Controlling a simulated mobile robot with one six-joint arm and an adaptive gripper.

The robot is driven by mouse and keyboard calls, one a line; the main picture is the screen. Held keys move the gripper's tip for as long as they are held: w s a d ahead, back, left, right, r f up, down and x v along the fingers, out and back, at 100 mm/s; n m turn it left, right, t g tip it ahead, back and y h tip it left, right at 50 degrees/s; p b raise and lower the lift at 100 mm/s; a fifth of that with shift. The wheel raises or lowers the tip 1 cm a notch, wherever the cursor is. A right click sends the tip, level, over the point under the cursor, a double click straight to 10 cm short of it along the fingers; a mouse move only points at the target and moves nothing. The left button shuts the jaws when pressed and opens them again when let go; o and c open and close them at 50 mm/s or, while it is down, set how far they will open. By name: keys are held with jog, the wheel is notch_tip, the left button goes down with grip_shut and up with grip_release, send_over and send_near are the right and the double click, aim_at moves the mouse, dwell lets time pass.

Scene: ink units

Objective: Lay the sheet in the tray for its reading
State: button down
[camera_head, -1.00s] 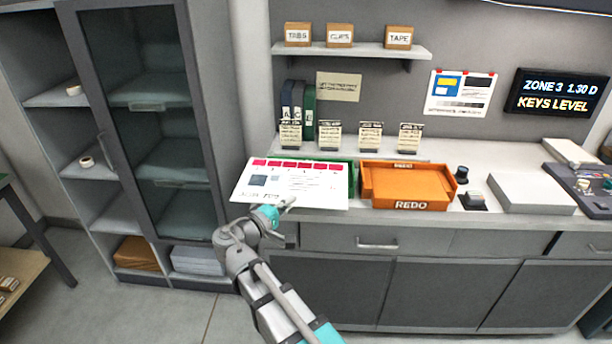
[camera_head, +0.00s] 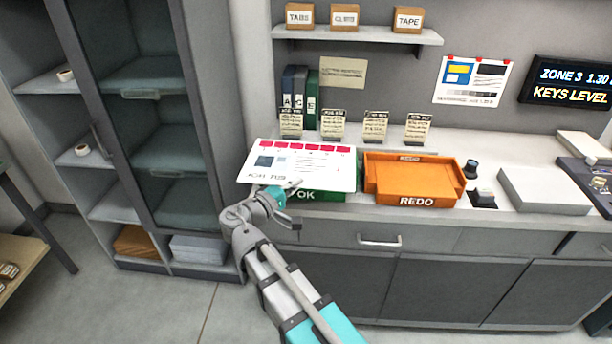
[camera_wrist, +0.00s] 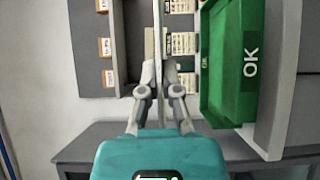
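The white printed sheet (camera_head: 300,167), with a row of red patches along its far edge, is in my gripper (camera_head: 287,192). It hangs flat above the green OK tray (camera_head: 318,196) and hides most of it. In the wrist view the sheet (camera_wrist: 159,35) is seen edge-on as a thin strip between the fingers of my gripper (camera_wrist: 159,75), which are shut on it. There the green tray (camera_wrist: 222,65) lies to the right, apart from the sheet, and its visible inside looks empty. The orange REDO tray (camera_head: 412,180) stands just right of the green one.
Small card stands (camera_head: 375,127) line the counter behind the trays, with binders (camera_head: 299,90) at back left. A shelf (camera_head: 360,35) with labelled boxes hangs above. Right of the REDO tray are a dark knob (camera_head: 471,168) and a white stack (camera_head: 545,190). A tall cabinet (camera_head: 150,110) stands left.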

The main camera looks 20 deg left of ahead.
aim_at(345, 180)
jog(key=shift+y, duration=0.3)
jog(key=w+d, duration=0.2)
jog(key=d, duration=0.1)
jog(key=w+d+f+b, duration=0.1)
jog(key=w+d, duration=0.2)
jog(key=d, duration=0.1)
jog(key=w+d, duration=0.2)
jog(key=d, duration=0.2)
jog(key=shift+w+f+b, duration=0.3)
jog(key=shift+b, duration=0.05)
jog(key=w+a+f+b, duration=0.1)
jog(key=a+f+b, duration=0.2)
jog(key=a, duration=0.1)
jog(key=w+a+f+b, duration=0.2)
jog(key=a+f+b, duration=0.1)
jog(key=a, duration=0.1)
jog(key=w+a+f+b, duration=0.2)
jog(key=a+f+b, duration=0.1)
jog(key=a, duration=0.1)
jog(key=shift+w, duration=0.1)
